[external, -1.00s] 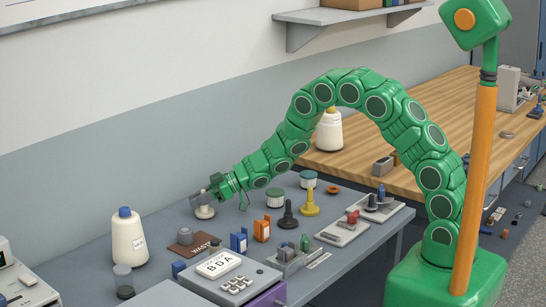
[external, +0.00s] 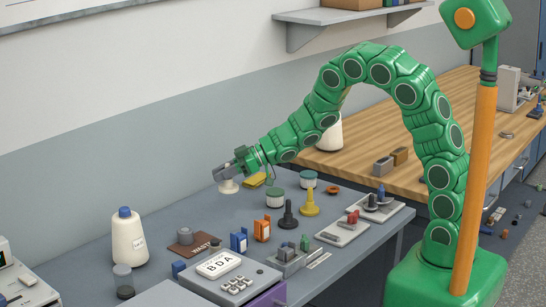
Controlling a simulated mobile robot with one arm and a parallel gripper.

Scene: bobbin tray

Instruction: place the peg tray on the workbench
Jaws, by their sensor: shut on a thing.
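My gripper (external: 226,174) is shut on a small pale, round-based piece (external: 228,187) and holds it at the back of the grey workbench (external: 175,222). Whether the piece touches the bench I cannot tell. Several small grey trays holding pegs or blocks are on the right half of the bench. One tray (external: 287,267) has grey and green pieces, one (external: 330,237) has grey and red pieces, and one (external: 388,216) has dark and blue pieces. Which of these is the peg tray I cannot tell. All are apart from my gripper.
A white bottle (external: 128,240) stands at the left. A brown WASTE plate (external: 192,244), blue holder (external: 238,242), orange holder (external: 262,230), black cone (external: 288,216) and yellow cone (external: 309,204) crowd the middle. A wooden bench (external: 440,120) is behind. Some bench surface left of my gripper is clear.

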